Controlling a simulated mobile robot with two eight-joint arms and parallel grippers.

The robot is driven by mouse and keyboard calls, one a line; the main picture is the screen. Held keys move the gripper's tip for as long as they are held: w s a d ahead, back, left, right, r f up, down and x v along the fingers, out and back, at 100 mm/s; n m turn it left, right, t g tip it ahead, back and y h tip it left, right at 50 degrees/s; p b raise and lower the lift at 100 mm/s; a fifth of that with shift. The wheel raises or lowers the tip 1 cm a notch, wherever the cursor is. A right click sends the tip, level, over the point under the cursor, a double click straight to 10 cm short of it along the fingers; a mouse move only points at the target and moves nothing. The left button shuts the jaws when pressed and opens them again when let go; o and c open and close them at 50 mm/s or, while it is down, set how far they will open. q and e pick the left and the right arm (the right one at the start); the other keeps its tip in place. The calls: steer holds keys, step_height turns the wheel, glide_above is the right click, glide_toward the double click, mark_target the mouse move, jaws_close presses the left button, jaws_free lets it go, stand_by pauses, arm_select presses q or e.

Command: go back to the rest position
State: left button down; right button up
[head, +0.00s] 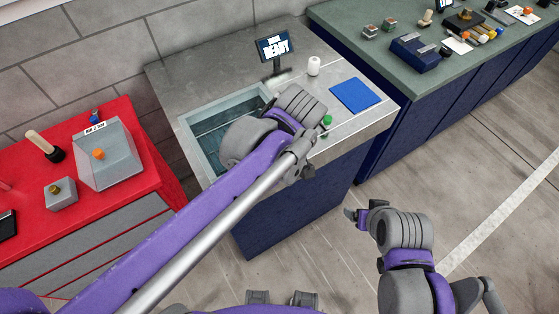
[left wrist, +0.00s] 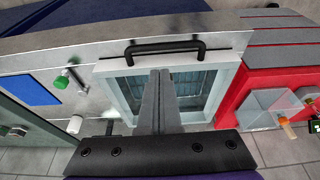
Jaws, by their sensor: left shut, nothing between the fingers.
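My left gripper (left wrist: 160,73) is shut and empty in the left wrist view. Its two fingers lie together in front of a glass-topped bay (left wrist: 205,82) with a pale frame, and a black bar handle (left wrist: 165,45) lies just beyond the fingertips. In the head view my left arm reaches over the grey counter and hides its fingers. My right gripper (head: 357,214) is small and dark at the end of my right arm, over open floor to the right of the counter; its fingers cannot be made out clearly.
The grey counter (head: 185,83) holds a screen reading READY (head: 275,47), a white cylinder (head: 314,66), a blue mat (head: 351,95) and a green knob (head: 327,120). A red cabinet (head: 95,225) stands left. A green-topped bench (head: 345,20) stands right. Floor at right is clear.

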arm_select(q)
steer(key=shift+r, duration=0.35)
steer(key=s+a+f+m+t+h, duration=0.2)
steer(key=s+a+f+m+t, duration=0.1)
steer(key=s+a+f+m, duration=0.4)
steer(key=s+a, duration=0.3)
steer(key=a, duration=0.3)
steer(key=shift+s+a+f, duration=0.15)
steer(key=shift+s+a, duration=0.05)
